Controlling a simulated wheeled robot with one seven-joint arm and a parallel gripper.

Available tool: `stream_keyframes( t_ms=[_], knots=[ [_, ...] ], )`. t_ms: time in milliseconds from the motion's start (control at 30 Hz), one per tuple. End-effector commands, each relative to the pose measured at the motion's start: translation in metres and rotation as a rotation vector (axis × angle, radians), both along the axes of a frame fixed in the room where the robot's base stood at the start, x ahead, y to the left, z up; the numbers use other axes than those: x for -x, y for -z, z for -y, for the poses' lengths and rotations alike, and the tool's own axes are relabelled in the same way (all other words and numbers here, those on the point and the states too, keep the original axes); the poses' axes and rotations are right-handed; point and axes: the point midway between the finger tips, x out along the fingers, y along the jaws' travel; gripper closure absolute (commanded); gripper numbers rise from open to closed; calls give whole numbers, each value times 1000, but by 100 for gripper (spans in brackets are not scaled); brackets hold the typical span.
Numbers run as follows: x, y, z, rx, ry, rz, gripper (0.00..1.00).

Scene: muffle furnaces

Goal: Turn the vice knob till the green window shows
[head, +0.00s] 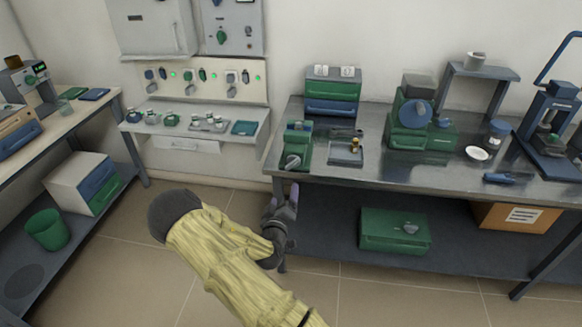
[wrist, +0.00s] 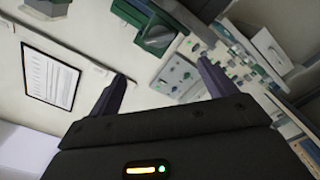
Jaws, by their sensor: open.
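A small green vice (head: 304,142) stands at the left front corner of the metal bench. Its grey knob (head: 292,161) faces the front edge. I cannot make out a green window on it. My gripper (head: 283,196) is open and empty, just below and in front of that bench corner, apart from the knob. In the wrist view, the two fingers of my gripper (wrist: 162,70) stand wide apart with nothing between them. A green body with a grey knob (wrist: 158,38), which looks like the vice, shows beyond them at the top.
The metal bench (head: 440,178) also holds a tray (head: 346,152) with a brass piece, green and blue drawers (head: 332,92) and a green machine (head: 408,125). A wall shelf (head: 250,142) with small parts is left of it.

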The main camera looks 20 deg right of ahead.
Motion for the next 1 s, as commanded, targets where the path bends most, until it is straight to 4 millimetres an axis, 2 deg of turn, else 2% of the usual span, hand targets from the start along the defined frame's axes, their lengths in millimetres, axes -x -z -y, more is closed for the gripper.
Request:
stream_keyframes(
  t_ms=[700,1000],
  knots=[
    [-100,-1,68,1,0,1,16],
    [-129,-1,87,0,-1,1,16]
  ],
)
